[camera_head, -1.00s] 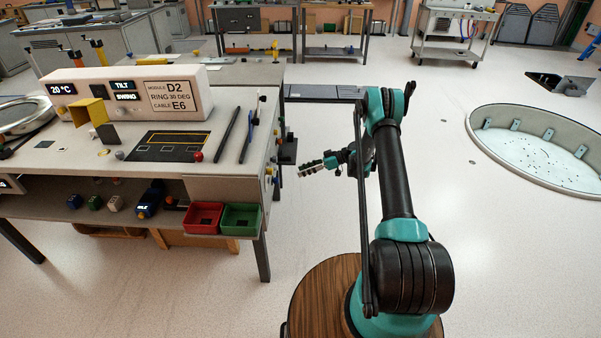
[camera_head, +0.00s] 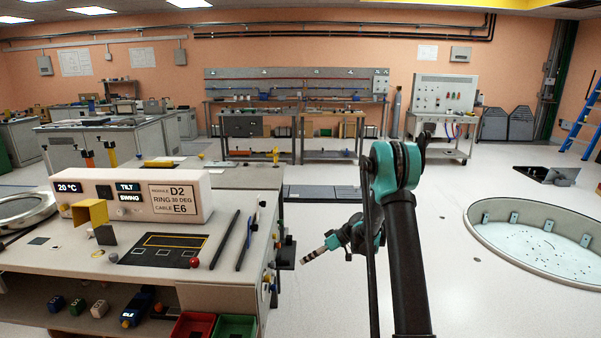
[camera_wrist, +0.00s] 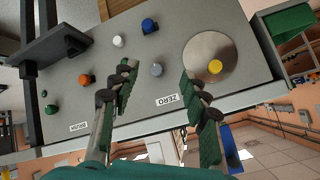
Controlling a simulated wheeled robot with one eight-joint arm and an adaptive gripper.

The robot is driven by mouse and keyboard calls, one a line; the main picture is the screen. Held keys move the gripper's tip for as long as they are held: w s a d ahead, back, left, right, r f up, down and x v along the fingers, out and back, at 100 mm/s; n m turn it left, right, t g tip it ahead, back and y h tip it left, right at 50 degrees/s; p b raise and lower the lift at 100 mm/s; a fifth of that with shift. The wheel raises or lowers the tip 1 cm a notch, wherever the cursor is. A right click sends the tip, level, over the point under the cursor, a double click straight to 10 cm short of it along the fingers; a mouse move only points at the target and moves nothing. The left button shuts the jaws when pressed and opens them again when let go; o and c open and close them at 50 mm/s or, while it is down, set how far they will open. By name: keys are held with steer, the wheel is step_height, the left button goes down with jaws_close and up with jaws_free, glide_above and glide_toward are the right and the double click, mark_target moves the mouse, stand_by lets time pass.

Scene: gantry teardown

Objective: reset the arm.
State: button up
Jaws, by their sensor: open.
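My gripper (camera_wrist: 160,100) is open and empty in the wrist view, its two fingers spread in front of a grey panel (camera_wrist: 150,70). The panel carries several small knobs in white, blue, orange, grey, yellow and green, and labels, one reading ZERO. I cannot tell whether anything is touched. In the head view my gripper (camera_head: 313,254) reaches left from my arm, beside the right end of the workbench (camera_head: 150,262).
A console (camera_head: 135,193) showing D2, 30 DEG and E6 stands on the workbench. Red (camera_head: 193,326) and green (camera_head: 235,327) bins sit below its front right. A round pit (camera_head: 545,240) lies at the right. Open floor lies behind my arm.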

steer(key=s+d+r+m+t+h, duration=0.1)
steer(key=s+d+r+m+h, duration=0.2)
steer(key=s, duration=0.6)
steer(key=s+d+r+m+t+h, duration=0.1)
steer(key=s+d+r+m+h, duration=0.1)
steer(key=s+d+r, duration=0.45)
steer(key=s+d+r+m+t+h, duration=0.1)
steer(key=s+r+m+h, duration=0.15)
steer(key=s, duration=0.85)
steer(key=s+d+f+m+h, duration=0.2)
steer(key=s+d, duration=0.3)
steer(key=s, duration=0.5)
steer(key=shift+s+m+t, duration=0.3)
steer(key=shift+s+m, duration=0.1)
steer(key=shift+m, duration=0.25)
steer(key=shift+h, duration=0.25)
